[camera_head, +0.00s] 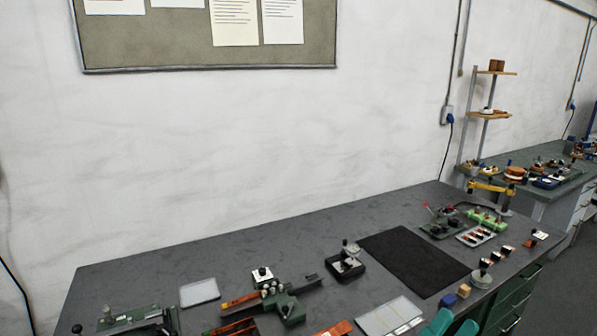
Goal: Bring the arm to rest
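I do not see my gripper or my arm clearly in the head camera view. Two teal-green rounded shapes (439,325) stick up at the bottom edge, right of centre, cut off by the frame. I cannot tell what they belong to. A long dark grey workbench (150,262) runs along the wall below.
A black mat (414,260) lies on the bench. Left of it stand a small black-based device (345,263), a green fixture (285,302) and a pale flat plate (199,292). A pale tray (390,317) lies near the front. A second bench (545,187) stands at the right.

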